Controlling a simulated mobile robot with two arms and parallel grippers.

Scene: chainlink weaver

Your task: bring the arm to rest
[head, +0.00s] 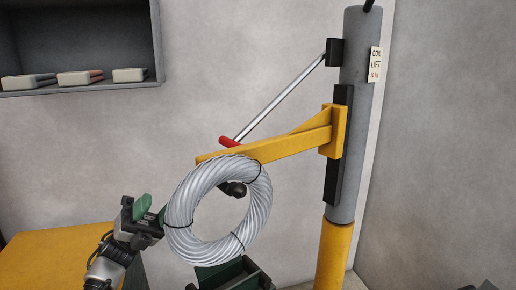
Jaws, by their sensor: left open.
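My left gripper (151,211) has green fingers and comes in from the lower left. It is open and empty, close to the left edge of a grey wire coil (180,200). I cannot tell if a fingertip touches the coil. The coil is a thick ring bound with dark ties. It hangs upright at the outer end of the yellow boom (285,145) of the coil lift, with a dark rounded part showing through its hole. My right gripper is not in view.
A green machine part (235,275) sits just below the coil. A yellow-topped bench (50,250) is at lower left. A wall shelf (110,87) holds boxes.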

